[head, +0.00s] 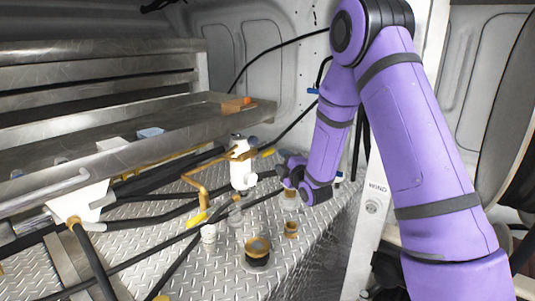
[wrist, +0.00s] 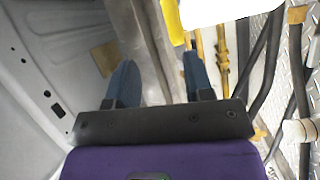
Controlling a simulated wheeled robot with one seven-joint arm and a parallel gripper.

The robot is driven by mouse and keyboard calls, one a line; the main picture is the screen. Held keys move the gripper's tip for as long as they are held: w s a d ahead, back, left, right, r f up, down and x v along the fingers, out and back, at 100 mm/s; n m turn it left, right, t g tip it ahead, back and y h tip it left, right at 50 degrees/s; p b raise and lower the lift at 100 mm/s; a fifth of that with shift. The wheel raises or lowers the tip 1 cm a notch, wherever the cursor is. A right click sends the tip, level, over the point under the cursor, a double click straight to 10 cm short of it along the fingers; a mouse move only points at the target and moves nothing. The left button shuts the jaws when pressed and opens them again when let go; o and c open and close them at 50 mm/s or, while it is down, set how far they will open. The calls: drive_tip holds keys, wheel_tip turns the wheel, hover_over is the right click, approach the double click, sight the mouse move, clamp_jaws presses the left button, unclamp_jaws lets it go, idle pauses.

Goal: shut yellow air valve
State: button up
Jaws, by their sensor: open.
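Two yellow handles show in the head view: one yellow handle (head: 197,219) on a hose at lower middle, and a smaller yellow piece (head: 268,152) on a dark hose just beyond my gripper (head: 285,168). I cannot tell which is the air valve. In the wrist view a bright yellow part (wrist: 173,20) is at the top, past the tips and between the two blue fingers of my gripper (wrist: 160,78). The fingers are apart with nothing between them. Whether the yellow part is in a shut or open position cannot be seen.
A white canister (head: 243,170) with brass pipe stands left of my gripper. Several dark hoses cross the diamond-plate floor (head: 215,265). A brass fitting (head: 257,250) stands in front. A metal shelf (head: 170,128) is at left; the van wall (head: 270,50) is behind.

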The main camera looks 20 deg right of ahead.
sight(269, 154)
drive_tip(key=shift+n+t+y, duration=0.5)
drive_tip(key=shift+n+t, duration=0.1)
drive_tip(key=shift+n, duration=0.1)
drive_tip(key=w, duration=0.3)
drive_tip(key=w+a, duration=0.1)
drive_tip(key=w, duration=0.3)
drive_tip(key=w+f, duration=0.1)
drive_tip(key=w, duration=0.2)
drive_tip(key=shift+w+a, duration=0.25)
drive_tip(key=shift+a, duration=0.05)
clamp_jaws()
